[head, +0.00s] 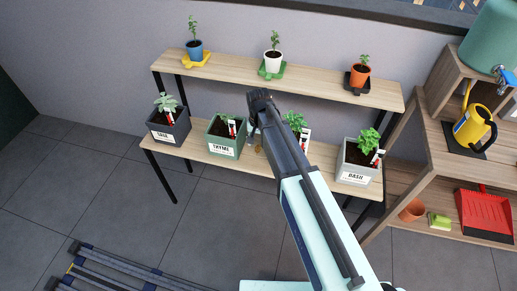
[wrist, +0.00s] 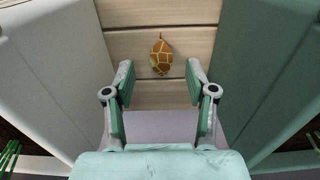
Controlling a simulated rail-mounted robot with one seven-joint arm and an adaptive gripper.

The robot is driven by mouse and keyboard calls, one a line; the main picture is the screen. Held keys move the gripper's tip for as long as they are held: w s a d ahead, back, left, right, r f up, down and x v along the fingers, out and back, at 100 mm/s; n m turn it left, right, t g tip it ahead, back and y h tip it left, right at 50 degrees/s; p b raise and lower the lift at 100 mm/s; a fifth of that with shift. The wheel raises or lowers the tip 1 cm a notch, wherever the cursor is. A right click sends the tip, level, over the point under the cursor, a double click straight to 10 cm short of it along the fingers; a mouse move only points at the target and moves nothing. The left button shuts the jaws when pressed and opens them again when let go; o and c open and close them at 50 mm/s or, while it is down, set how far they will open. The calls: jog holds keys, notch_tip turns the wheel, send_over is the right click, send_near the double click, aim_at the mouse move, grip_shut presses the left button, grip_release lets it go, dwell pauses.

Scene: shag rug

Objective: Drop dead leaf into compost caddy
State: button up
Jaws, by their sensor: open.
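The dead leaf (wrist: 160,56), brown and yellow with pale veins, lies on the wooden shelf boards between two planters in the wrist view. My gripper (wrist: 160,82) is open and empty, with its fingertips apart on either side and short of the leaf in the picture. In the head view my gripper (head: 254,126) is over the lower shelf, just right of the green thyme planter (head: 224,146). A small brownish patch below it may be the leaf, but it is too small to tell. I cannot make out a compost caddy in either view.
In the wrist view a pale planter wall (wrist: 55,75) stands left and a green one (wrist: 265,70) right, leaving a narrow gap. The upper shelf (head: 315,86) holds small potted plants. A side rack holds a yellow watering can (head: 472,128) and a red dustpan (head: 485,212).

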aim_at(258, 149)
jog(key=shift+f, duration=1.55)
jog(key=c, duration=0.8)
jog(key=shift+r, duration=0.1)
jog(key=shift+c, duration=0.2)
